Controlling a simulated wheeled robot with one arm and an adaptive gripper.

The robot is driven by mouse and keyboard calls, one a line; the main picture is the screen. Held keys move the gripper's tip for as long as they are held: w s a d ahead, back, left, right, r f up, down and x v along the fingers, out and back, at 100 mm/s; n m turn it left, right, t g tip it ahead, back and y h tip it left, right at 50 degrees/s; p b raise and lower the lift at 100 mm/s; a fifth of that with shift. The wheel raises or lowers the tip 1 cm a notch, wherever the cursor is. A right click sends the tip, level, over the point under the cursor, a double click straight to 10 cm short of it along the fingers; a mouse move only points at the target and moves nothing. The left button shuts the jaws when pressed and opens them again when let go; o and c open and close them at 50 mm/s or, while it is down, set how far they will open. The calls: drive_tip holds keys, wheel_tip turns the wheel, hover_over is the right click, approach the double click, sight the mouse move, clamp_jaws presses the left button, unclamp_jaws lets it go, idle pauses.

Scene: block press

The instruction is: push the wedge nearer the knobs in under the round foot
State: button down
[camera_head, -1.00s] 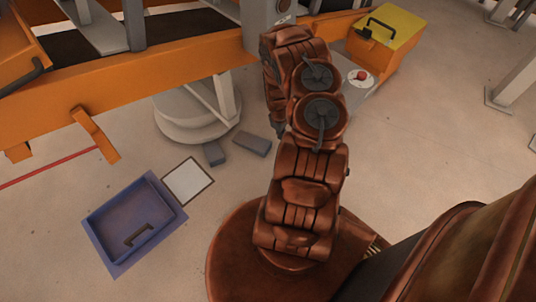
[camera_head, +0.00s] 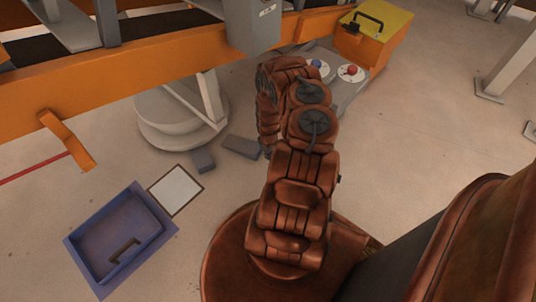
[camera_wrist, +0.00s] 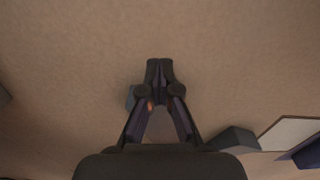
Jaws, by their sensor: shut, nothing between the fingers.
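Two grey wedges lie on the floor in front of the pale round foot (camera_head: 180,118). The one nearer the knobs (camera_head: 242,146) lies just outside the foot's rim, close to my arm. The other wedge (camera_head: 203,160) lies to its left; it also shows in the wrist view (camera_wrist: 236,138). A blue knob (camera_head: 317,63) and a red knob (camera_head: 350,70) sit on a grey panel at the upper right. My gripper (camera_wrist: 160,66) is shut and empty, low over the floor. A grey piece, likely the nearer wedge (camera_wrist: 130,97), is partly hidden behind it. My arm hides the gripper in the head view.
A blue tray (camera_head: 75,248) and a white square plate (camera_head: 175,190) lie at the lower left. An orange beam (camera_head: 150,85) crosses above the foot. A yellow-topped orange box (camera_head: 375,30) stands behind the knobs. Floor right of my arm is clear.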

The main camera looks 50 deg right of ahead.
sight(248, 147)
wheel_tip(248, 147, down, 4)
drive_tip(key=shift+f+b, duration=0.2)
drive_tip(key=shift+b, duration=1)
drive_tip(key=w, duration=0.1)
drive_tip(key=w+b, duration=0.1)
drive_tip(key=w, duration=0.1)
drive_tip(key=shift+w+a+r, duration=0.1)
drive_tip(key=shift+a+r, duration=0.1)
drive_tip(key=shift+w+r, duration=0.15)
drive_tip(key=shift+w, duration=0.25)
drive_tip(key=shift+w, duration=0.1)
drive_tip(key=shift+w+a, duration=0.1)
drive_tip(key=shift+w, duration=0.2)
drive_tip(key=shift+w+a+p, duration=0.15)
drive_tip(key=shift+w+p, duration=0.1)
drive_tip(key=shift+w, duration=1.55)
drive_tip(key=shift+w+a+p, duration=0.15)
drive_tip(key=shift+w+p, duration=0.1)
drive_tip(key=shift+w, duration=1.5)
drive_tip(key=shift+s, duration=0.2)
